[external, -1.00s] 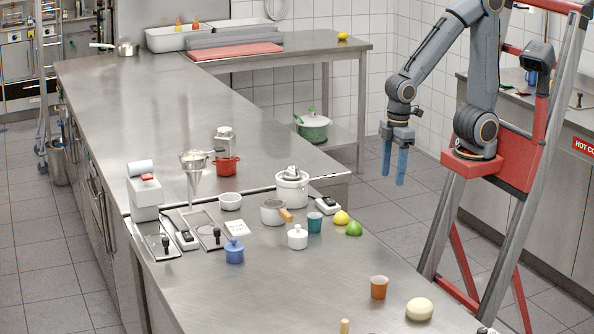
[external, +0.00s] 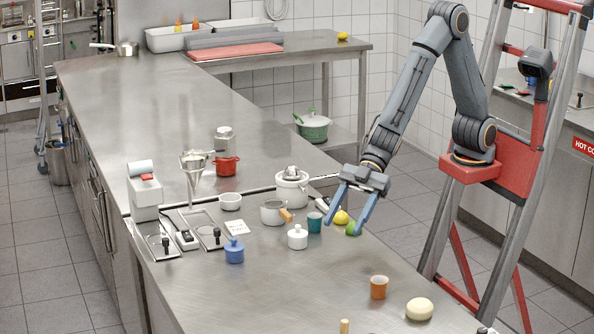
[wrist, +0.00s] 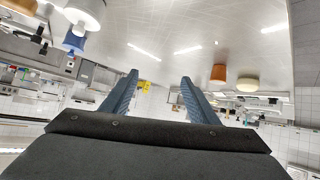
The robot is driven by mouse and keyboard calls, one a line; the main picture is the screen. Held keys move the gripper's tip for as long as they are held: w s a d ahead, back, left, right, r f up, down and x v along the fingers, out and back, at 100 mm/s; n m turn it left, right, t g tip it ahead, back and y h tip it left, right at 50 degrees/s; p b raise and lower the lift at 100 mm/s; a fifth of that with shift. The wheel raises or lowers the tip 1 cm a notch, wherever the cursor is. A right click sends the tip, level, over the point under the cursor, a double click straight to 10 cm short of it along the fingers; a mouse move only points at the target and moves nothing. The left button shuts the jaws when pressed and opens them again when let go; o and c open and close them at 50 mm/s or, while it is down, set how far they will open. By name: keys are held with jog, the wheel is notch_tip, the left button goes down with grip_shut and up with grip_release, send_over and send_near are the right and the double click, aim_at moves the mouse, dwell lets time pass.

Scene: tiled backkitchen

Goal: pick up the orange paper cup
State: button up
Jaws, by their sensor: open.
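The orange paper cup (external: 379,287) stands upright on the steel counter, near its right edge, beside a pale round bun-like thing (external: 419,309). In the wrist view the cup (wrist: 218,74) shows upper right of centre, beyond the fingers, with the pale round thing (wrist: 248,84) next to it. My gripper (external: 347,224) is open and empty, with its blue fingers spread. The fingers (wrist: 160,82) also show apart in the wrist view.
A white lidded jar (external: 298,237) and blue pot (external: 234,251) stand to the left. The counter between them and the orange cup is clear.

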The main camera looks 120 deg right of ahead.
jog(key=s+a+n+g+y, duration=0.2)
jog(key=a+n+y, duration=0.25)
jog(key=a, duration=0.95)
jog(key=y, duration=0.1)
send_near(379, 288)
jog(key=shift+w+d+f+m, duration=0.1)
jog(key=shift+d+f+m, duration=0.15)
jog(key=shift+m, duration=0.2)
jog(key=shift+a+f, duration=0.15)
jog(key=shift+f, duration=0.1)
jog(key=shift+w+a+f, duration=0.1)
jog(key=shift+w+a, duration=0.05)
jog(key=shift+a, duration=0.05)
jog(key=shift+r+p+x, duration=0.15)
jog(key=shift+p+x, duration=0.3)
jog(key=shift+x, duration=1.35)
jog(key=shift+r+p+x, duration=0.1)
jog(key=shift+p+x, duration=0.3)
jog(key=shift+x, duration=1.35)
jog(key=shift+a, duration=0.15)
jog(key=shift+c, duration=0.4)
jog(key=c, duration=1)
